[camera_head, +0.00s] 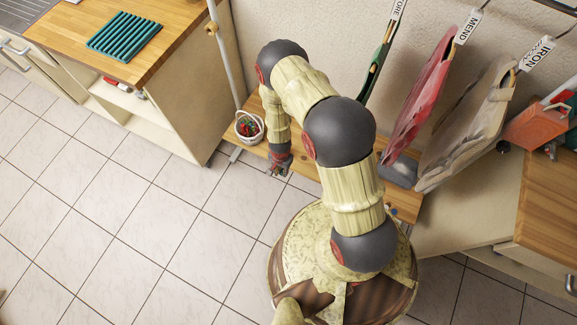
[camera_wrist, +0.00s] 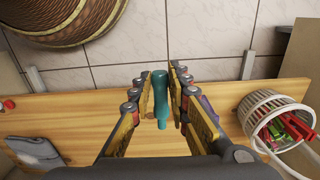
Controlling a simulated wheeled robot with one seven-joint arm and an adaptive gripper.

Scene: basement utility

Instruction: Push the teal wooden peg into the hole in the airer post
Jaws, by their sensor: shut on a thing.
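The teal wooden peg (camera_wrist: 160,95) is upright between the fingers of my gripper (camera_wrist: 159,85) in the wrist view, above a wooden bench. My gripper is shut on it. In the head view my gripper (camera_head: 279,170) is low by the front edge of the bench, and the peg is too small to make out. A tall pale post (camera_head: 224,62), which looks like the airer post, rises behind the basket, left of my gripper. It has a small brown fitting (camera_head: 211,28) high up. I cannot make out its hole. The post does not show clearly in the wrist view.
A white basket (camera_head: 249,127) of coloured pegs stands on the wooden bench (camera_wrist: 75,108), left of my gripper. Bags (camera_head: 420,95) hang on the wall to the right. A counter (camera_head: 80,40) with a teal rack (camera_head: 124,36) is at the left. The tiled floor in front is clear.

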